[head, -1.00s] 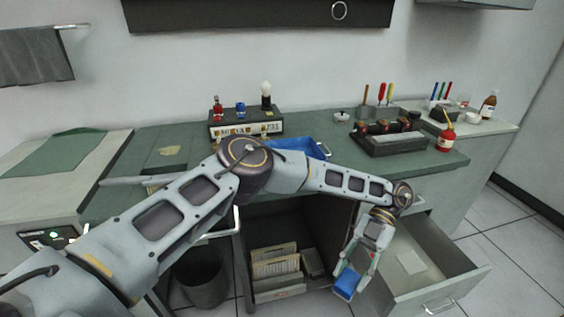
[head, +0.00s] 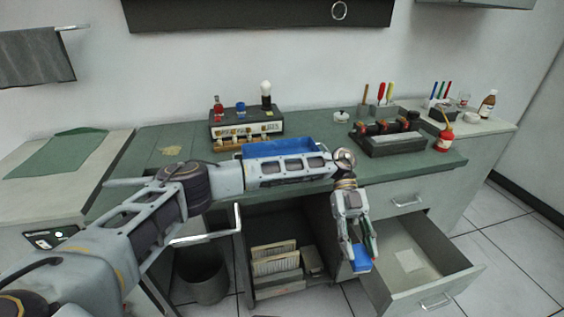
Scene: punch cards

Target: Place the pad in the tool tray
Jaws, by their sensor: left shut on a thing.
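My left gripper (head: 357,250) points down and is shut on a small blue block, which looks to be the pad (head: 361,265). It holds the pad in the air in front of the bench, beside the open drawer. The fingers cover the pad's upper part. A blue tray (head: 309,145), which looks to be the tool tray, lies on the green bench top behind my left forearm. The forearm hides the tray's front part. My right gripper is not in view.
The open drawer (head: 460,278) holds a pale flat piece (head: 409,260). An open cupboard with card files (head: 275,262) is below the bench. A machine with rollers (head: 388,140), a red bottle (head: 446,140) and a lamp box (head: 246,125) stand on the bench. A dark bin (head: 203,275) is at left.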

